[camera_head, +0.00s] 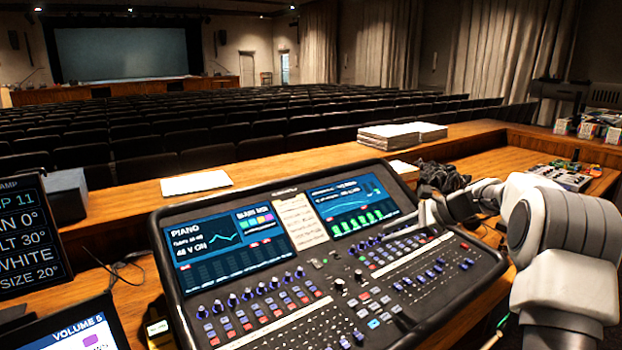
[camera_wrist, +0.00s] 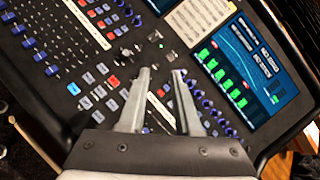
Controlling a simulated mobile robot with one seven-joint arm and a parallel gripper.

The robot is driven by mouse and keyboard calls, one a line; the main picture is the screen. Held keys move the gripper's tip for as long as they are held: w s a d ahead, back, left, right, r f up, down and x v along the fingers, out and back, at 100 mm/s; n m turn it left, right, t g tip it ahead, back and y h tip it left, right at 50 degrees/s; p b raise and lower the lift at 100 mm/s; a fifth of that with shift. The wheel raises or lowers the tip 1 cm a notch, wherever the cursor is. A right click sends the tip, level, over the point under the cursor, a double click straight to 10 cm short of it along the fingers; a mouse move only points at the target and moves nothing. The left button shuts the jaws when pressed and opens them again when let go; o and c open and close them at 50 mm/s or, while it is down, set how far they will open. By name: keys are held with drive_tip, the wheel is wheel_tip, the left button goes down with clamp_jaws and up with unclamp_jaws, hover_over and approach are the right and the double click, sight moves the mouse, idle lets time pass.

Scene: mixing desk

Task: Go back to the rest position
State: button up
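My gripper (camera_head: 426,212) is over the right part of the mixing desk (camera_head: 322,262), just below the right screen (camera_head: 349,205). In the wrist view my gripper (camera_wrist: 162,72) has its two grey fingers apart, with nothing between them. Knobs and buttons of the desk (camera_wrist: 100,85) show beneath and around the fingers. The right screen (camera_wrist: 240,75) with its green bars lies to the right of the fingers there. I cannot tell whether the fingertips touch the desk.
Paper stacks (camera_head: 402,134) and a black crumpled item (camera_head: 441,175) lie behind the desk. A small mixer (camera_head: 563,175) stands at right. A lighting display (camera_head: 30,235) and a volume screen (camera_head: 72,335) stand at left. Auditorium seats (camera_head: 230,130) fill the background.

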drive_tip(key=s+a+r+n+g+h+p, duration=0.1)
drive_tip(key=s+a+r+n+h, duration=0.3)
drive_tip(key=s, duration=0.6)
drive_tip(key=s+a+r+n+g+h, duration=0.1)
drive_tip(key=s+a+r+n, duration=0.45)
drive_tip(key=s, duration=0.55)
drive_tip(key=s+d+f+n+t+h, duration=0.1)
drive_tip(key=s+n, duration=0.4)
drive_tip(key=s, duration=0.5)
drive_tip(key=s+d+f+n+t+h+p, duration=0.1)
drive_tip(key=s+n+h, duration=0.2)
drive_tip(key=s, duration=0.7)
drive_tip(key=shift+s+d+f+n, duration=0.15)
drive_tip(key=shift+d+n, duration=0.1)
drive_tip(key=shift+n, duration=0.6)
